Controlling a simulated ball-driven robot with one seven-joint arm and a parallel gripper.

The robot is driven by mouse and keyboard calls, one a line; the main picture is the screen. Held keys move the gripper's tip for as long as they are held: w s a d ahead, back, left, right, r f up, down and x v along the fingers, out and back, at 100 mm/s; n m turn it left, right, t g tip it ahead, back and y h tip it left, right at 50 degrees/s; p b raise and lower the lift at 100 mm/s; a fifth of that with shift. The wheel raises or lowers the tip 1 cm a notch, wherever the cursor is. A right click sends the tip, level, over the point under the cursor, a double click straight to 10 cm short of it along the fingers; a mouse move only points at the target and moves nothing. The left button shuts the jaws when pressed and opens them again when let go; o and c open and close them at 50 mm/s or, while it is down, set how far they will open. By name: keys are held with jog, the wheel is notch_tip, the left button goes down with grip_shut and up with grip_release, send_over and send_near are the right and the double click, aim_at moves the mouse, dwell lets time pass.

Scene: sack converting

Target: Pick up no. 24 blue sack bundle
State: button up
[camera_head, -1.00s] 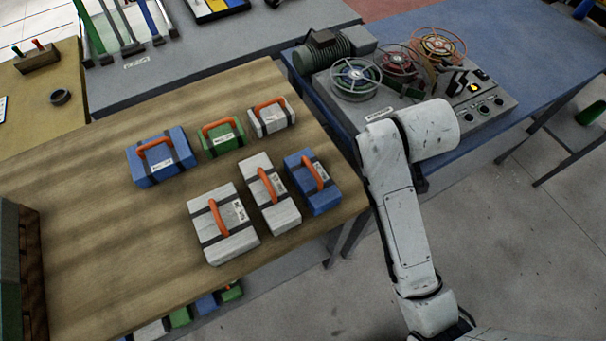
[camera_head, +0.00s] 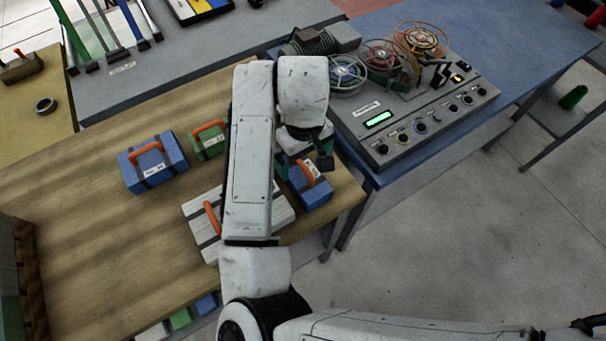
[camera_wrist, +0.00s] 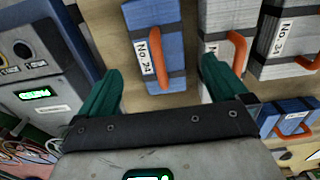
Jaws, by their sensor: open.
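The no. 24 blue sack bundle (camera_wrist: 145,22) has dark straps, an orange handle and a white label reading "No. 24". It lies on the wooden table and shows in the head view (camera_head: 316,197), partly covered by my arm. My gripper (camera_wrist: 160,68) has two teal fingers spread apart, empty, with the bundle showing between and beyond them in the wrist view. The orange handle lies between the fingers in that picture, untouched. In the head view my gripper is mostly hidden behind my wrist, over the bundle's far end.
White bundles (camera_wrist: 228,14) stand close beside it. Another blue bundle (camera_head: 152,162) and a green one (camera_head: 206,146) lie further left on the table (camera_head: 100,235). A grey machine (camera_head: 410,122) with knobs and reels stands to the right.

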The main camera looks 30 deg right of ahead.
aim_at(303, 173)
jog(key=f, duration=0.2)
jog(key=f+p, duration=0.1)
jog(key=f, duration=0.5)
jog(key=shift+w+f, duration=0.15)
jog(key=shift+w, duration=0.1)
jog(key=shift+c, duration=0.2)
jog(key=c, duration=1)
jog(key=shift+o, duration=0.2)
